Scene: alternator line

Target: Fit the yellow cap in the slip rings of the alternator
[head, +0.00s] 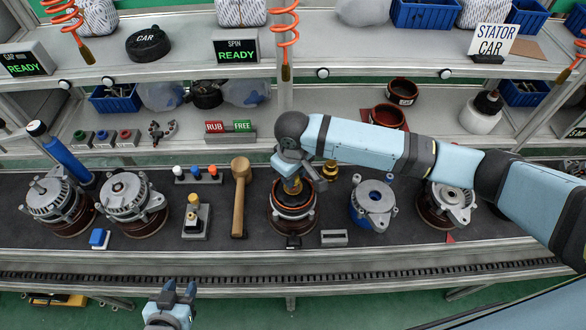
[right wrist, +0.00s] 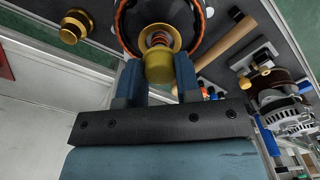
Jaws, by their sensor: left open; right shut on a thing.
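The yellow cap (right wrist: 160,68) is a gold-yellow flanged piece between the fingers of my right gripper (right wrist: 160,82), which is shut on it. In the head view the cap (head: 292,187) is just under that gripper (head: 291,172), over the middle of the alternator (head: 294,222) with dark windings and a copper rim. Coppery slip rings (right wrist: 157,38) show at the cap's flange in the right wrist view. I cannot tell how deeply they fit together. My left gripper (head: 178,289) is open and empty in front of the bench, fingers upward.
A wooden mallet (head: 240,190) lies left of the alternator. A second gold flanged piece (head: 331,170) stands behind it on the right. A grey housing (head: 373,198) is to the right. Assembled alternators (head: 133,199) stand at the left. A conveyor (head: 200,278) runs along the front.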

